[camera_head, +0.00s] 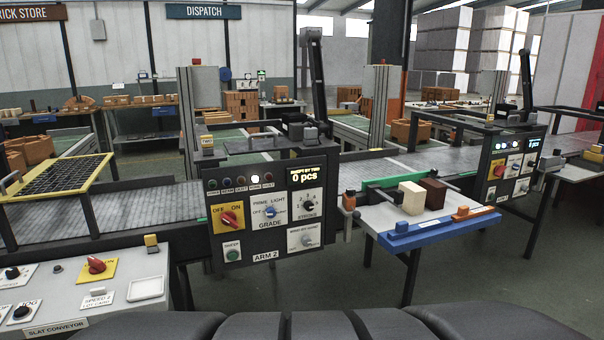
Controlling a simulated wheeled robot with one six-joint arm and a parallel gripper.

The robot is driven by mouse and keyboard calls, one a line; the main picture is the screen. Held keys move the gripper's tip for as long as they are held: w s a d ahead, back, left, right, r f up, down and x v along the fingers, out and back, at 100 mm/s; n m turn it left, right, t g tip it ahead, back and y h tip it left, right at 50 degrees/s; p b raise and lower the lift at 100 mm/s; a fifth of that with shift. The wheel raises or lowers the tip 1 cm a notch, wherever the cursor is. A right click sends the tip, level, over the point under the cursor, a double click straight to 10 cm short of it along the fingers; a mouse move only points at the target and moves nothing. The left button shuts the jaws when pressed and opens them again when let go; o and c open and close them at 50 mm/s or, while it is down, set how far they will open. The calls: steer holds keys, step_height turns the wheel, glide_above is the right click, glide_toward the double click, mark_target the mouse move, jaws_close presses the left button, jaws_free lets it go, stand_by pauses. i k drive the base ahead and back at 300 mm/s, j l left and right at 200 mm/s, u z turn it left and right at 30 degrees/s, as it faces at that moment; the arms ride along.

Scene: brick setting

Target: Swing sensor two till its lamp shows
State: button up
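A small yellow tag (206,139) that seems to read TWO sits on a small device at the conveyor's far side, below a grey post (200,100). A yellow-topped device (151,242) stands at the conveyor's near edge. I cannot tell which is sensor two. The ARM 2 panel (265,213) has a row of small lamps; one (255,181) is pale and bright, the others look dim. Its display (307,176) reads "swept by two, 0 pcs". My gripper is not in view.
A slat conveyor box (80,290) with a red knob stands at the front left. A blue-edged tray (470,226) with a cream block (412,198) and brown block (433,194) juts out right of the panel. A second panel (512,168) is farther right. Floor at the lower right is clear.

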mark_target(349, 203)
steer(key=i+l+u, duration=0.15)
steer(key=l, duration=0.15)
steer(key=i+l+u, duration=0.15)
steer(key=l, duration=0.2)
steer(key=i+l+u, duration=0.2)
steer(key=l+u, duration=0.15)
steer(key=l, duration=0.3)
